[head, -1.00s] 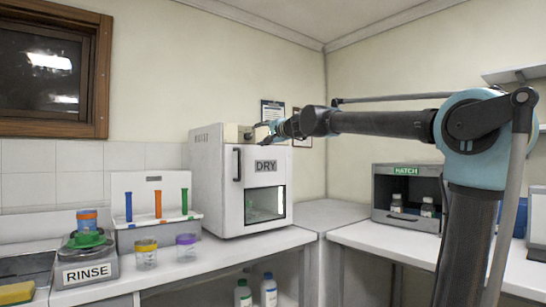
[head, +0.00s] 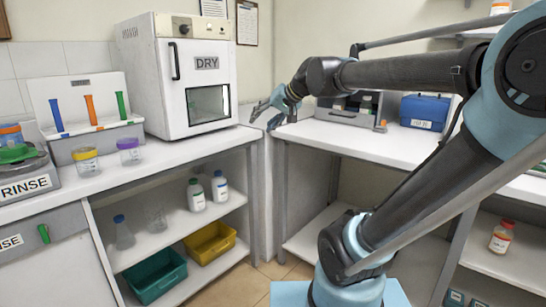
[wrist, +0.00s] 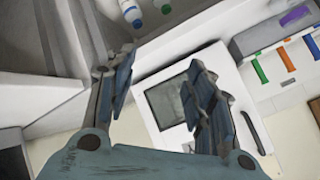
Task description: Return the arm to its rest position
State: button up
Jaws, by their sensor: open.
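My gripper (head: 268,113) is open and empty in the head view. It hangs in the air at the corner between the two counters, to the right of the DRY oven (head: 195,78). In the wrist view, the two fingers of my gripper (wrist: 165,85) are spread apart with nothing between them. The oven door (wrist: 190,95) shows behind them, tilted in the picture. My arm reaches in from the right of the head view, with its upper links raised above the right counter.
The right counter (head: 350,140) is mostly bare. A blue box (head: 424,112) stands at its back.

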jog(key=s+d+f+g+h, duration=0.2)
jog(key=s+d+f+h, duration=0.2)
jog(key=s+d+f, duration=0.6)
jog(key=s+d+f+m+g+h, duration=0.1)
jog(key=s+d+f+g+h, duration=0.1)
jog(key=s+d+f, duration=0.9)
notch_tip(320, 180, down, 7)
jog(key=shift+d+r+h, duration=0.1)
jog(key=shift+d+h, duration=0.4)
jog(key=shift+h, duration=0.4)
jog(key=shift+w+f+g, duration=0.25)
jog(key=shift+w+g, duration=0.05)
jog(key=shift+w, duration=0.15)
